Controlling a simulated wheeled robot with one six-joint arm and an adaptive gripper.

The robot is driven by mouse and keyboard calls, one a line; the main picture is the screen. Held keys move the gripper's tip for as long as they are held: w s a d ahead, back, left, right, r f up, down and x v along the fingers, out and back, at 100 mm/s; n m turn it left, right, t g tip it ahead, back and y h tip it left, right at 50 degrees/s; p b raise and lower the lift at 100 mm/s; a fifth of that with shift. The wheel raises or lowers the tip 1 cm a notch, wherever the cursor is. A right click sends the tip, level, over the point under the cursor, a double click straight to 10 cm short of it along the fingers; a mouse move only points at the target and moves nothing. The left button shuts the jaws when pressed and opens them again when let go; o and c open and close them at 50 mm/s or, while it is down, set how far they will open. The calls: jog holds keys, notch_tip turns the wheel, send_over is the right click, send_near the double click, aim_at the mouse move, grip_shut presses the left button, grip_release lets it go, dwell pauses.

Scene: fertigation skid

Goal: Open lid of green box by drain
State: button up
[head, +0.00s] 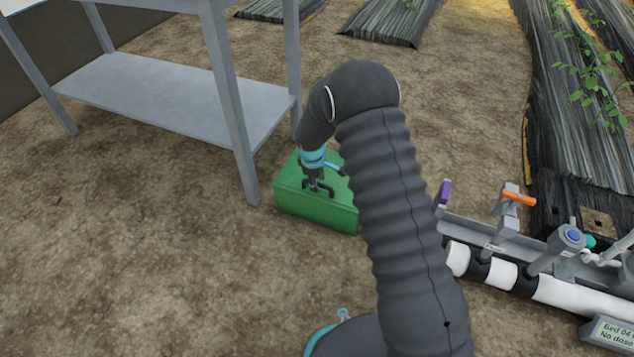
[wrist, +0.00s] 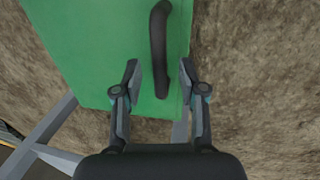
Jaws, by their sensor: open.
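The green box (head: 314,211) sits on the soil beside the leg of a grey table, in the middle of the head view. Its lid (wrist: 85,45) lies flat and shut in the wrist view, with a black curved handle (wrist: 158,50) on top. My gripper (head: 318,187) is over the box, pointing down at it. In the wrist view my gripper (wrist: 158,80) is open, with one fingertip on each side of the handle's near end. I cannot tell whether the fingers touch the handle. My arm hides the right part of the box in the head view.
The grey table (head: 160,95) with a low shelf stands left of and behind the box. A pipe rack (head: 510,275) with valves and an orange handle (head: 519,197) stands at the right. Black-covered plant beds (head: 580,100) lie behind it. Bare soil is clear at the front left.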

jog(key=shift+f, duration=0.35)
grip_shut()
jog(key=shift+w+d+r, duration=0.1)
jog(key=shift+r, duration=0.05)
